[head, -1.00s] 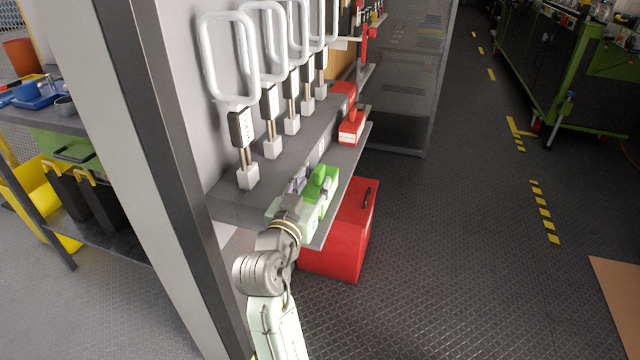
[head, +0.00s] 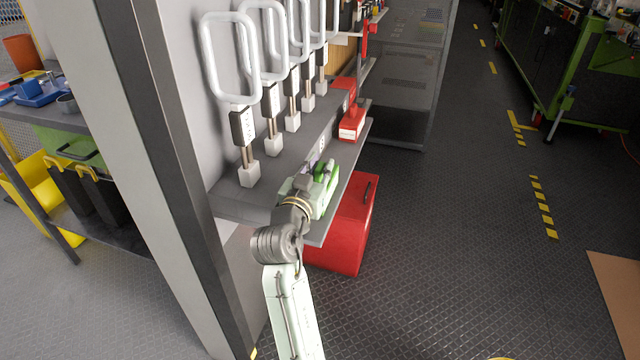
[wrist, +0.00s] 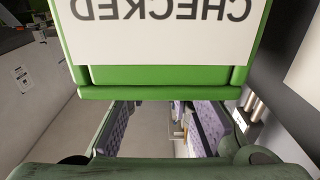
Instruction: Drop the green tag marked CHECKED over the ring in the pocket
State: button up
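The green tag (wrist: 160,75) fills the top of the wrist view, very close, with its white CHECKED label upside down. In the head view, green (head: 331,172) shows at the far end of my gripper (head: 319,180), over the shelf front. In the wrist view my fingers with purple pads (wrist: 160,128) reach up behind the tag. There is a gap between the visible parts of the pads. The tag hides the fingertips, and it stays with the gripper, so it appears held. I cannot make out the ring or the pocket in either view.
A row of grey loop handles (head: 231,58) rises from the grey upper ledge (head: 235,205) on the left. A red box (head: 352,124) sits on the lower shelf (head: 356,165) further back. A larger red box (head: 350,225) is underneath.

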grip_shut()
jog(key=shift+r, duration=0.15)
